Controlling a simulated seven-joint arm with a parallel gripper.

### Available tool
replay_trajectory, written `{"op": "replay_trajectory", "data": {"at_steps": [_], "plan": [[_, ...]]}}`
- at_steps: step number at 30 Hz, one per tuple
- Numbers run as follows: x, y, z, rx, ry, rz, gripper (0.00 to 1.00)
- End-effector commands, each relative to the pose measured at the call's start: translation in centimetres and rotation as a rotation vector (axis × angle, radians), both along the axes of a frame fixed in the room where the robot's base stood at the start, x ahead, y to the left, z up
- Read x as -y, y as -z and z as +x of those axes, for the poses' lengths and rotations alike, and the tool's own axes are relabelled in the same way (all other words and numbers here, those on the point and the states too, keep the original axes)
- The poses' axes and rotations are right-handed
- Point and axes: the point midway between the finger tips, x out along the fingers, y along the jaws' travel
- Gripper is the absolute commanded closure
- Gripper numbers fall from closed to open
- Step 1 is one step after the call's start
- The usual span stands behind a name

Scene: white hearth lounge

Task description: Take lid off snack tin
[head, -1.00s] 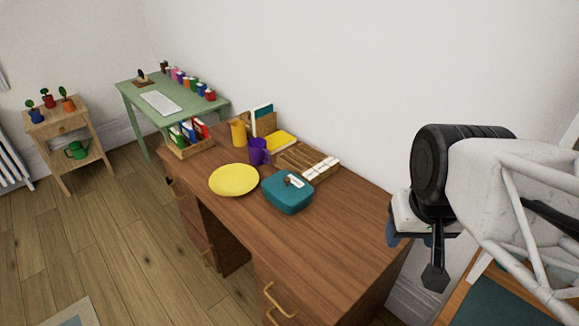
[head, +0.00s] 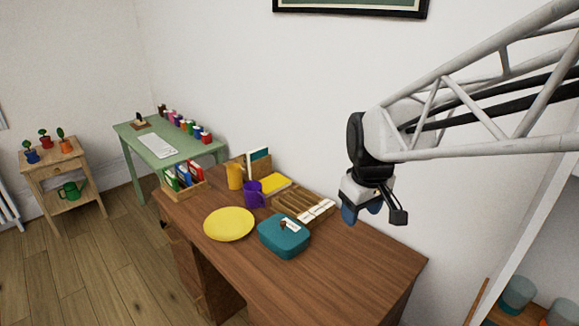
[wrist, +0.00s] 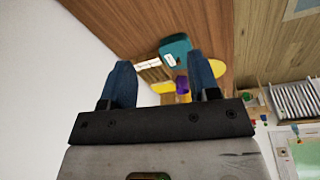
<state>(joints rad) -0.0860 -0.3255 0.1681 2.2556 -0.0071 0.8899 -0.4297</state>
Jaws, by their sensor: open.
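The snack tin (head: 284,237) is a teal rounded box with its lid on, standing on the brown wooden desk (head: 330,275). A brown knob and a white label show on the lid. My gripper (head: 368,212) is above the desk, to the right of the tin and apart from it. In the wrist view my gripper (wrist: 163,80) has its two blue fingers spread with nothing held between them. The tin (wrist: 176,52) shows beyond the fingers, with its white label visible.
A yellow plate (head: 229,224) lies left of the tin. A purple mug (head: 254,195), a yellow pitcher (head: 235,176) and a wooden compartment tray (head: 297,204) stand behind it. A file holder (head: 185,185) is at the far end. The desk's near right part is clear.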

Motion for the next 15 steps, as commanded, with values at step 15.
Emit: {"op": "replay_trajectory", "data": {"at_steps": [15], "plan": [[-5.0,4.8,12.1,-0.052,-0.357,-0.042,0.44]]}}
